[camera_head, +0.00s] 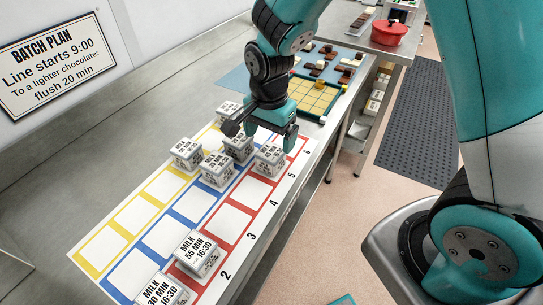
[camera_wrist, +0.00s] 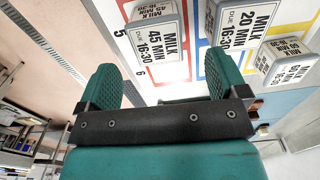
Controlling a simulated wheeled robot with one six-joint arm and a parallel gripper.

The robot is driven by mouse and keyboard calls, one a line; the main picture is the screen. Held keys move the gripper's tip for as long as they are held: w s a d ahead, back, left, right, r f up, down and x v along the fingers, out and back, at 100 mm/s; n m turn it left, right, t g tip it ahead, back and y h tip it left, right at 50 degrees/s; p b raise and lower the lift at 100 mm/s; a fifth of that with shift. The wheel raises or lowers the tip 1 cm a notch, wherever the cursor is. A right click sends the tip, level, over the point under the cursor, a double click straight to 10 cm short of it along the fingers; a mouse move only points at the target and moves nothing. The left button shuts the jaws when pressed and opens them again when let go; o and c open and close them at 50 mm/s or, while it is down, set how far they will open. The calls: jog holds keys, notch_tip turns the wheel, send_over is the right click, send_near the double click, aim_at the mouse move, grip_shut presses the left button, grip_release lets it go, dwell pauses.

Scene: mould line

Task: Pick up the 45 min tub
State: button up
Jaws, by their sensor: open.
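The 45 min tub (camera_wrist: 158,40) is a pale block-shaped tub marked "MILK 45 MIN due 16:30". In the wrist view it is at upper middle, ahead of the fingers and between their lines. In the head view the tub (camera_head: 268,159) stands in the red row near number 5, its label too small to read surely. My gripper (camera_head: 263,131) is just above and behind it, towards the number 6 end. In the wrist view my gripper (camera_wrist: 163,72) is open, with two teal ridged fingers wide apart and nothing between them.
A "MILK 20 MIN" tub (camera_wrist: 243,25) stands close beside it in the blue row; another tub (camera_wrist: 284,60) is further right. In the head view, several tubs crowd around the gripper. A 55 min tub (camera_head: 197,253) stands near number 2. A yellow-gridded tray (camera_head: 318,91) lies beyond.

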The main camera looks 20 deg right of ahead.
jog(key=shift+s+f+p, duration=0.1)
jog(key=shift+f+p, duration=0.65)
jog(key=shift+f, duration=2.75)
jog(key=c, duration=1.1)
jog(key=shift+o, duration=0.2)
jog(key=shift+r, duration=0.1)
notch_tip(320, 180, up, 19)
jog(key=b, duration=0.2)
notch_tip(320, 180, up, 8)
jog(key=p, duration=0.7)
send_over(271, 152)
